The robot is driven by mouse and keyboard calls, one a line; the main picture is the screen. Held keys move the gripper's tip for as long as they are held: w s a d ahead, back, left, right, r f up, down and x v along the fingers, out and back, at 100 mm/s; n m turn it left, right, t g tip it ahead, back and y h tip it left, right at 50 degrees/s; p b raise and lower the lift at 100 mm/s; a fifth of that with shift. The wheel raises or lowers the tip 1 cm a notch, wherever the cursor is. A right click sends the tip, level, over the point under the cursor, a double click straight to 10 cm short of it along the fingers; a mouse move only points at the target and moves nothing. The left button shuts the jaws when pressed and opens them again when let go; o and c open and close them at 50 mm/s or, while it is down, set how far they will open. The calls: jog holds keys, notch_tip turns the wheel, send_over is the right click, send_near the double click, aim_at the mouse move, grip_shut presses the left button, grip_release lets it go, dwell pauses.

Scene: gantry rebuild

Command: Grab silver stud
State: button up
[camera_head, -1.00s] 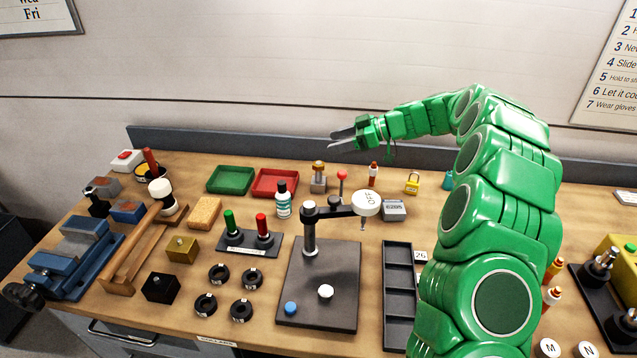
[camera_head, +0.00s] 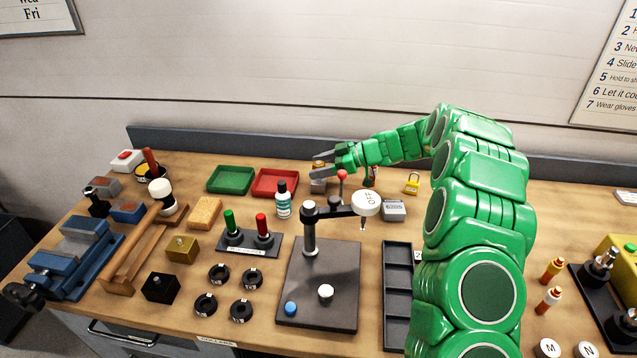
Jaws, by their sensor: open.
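My gripper (camera_head: 315,163) is open and empty at the back of the bench. Its fingers point left, at the grey block with a brass-coloured top (camera_head: 318,184), and cover part of it. I cannot tell whether they touch it. No stud is plainly marked as the silver one. A small pale stud stands on the gold block (camera_head: 181,251) at the left. The black block (camera_head: 160,288) has a small top detail too small to tell.
Close to my gripper stand a red-knobbed lever (camera_head: 342,177), a red tray (camera_head: 275,183), a white bottle (camera_head: 283,205) and a yellow padlock (camera_head: 412,185). The black stand (camera_head: 318,285) with its swing arm is in front. A low rear ledge (camera_head: 220,144) runs behind.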

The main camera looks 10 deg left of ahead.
jog(key=shift+x, duration=1.25)
grip_shut()
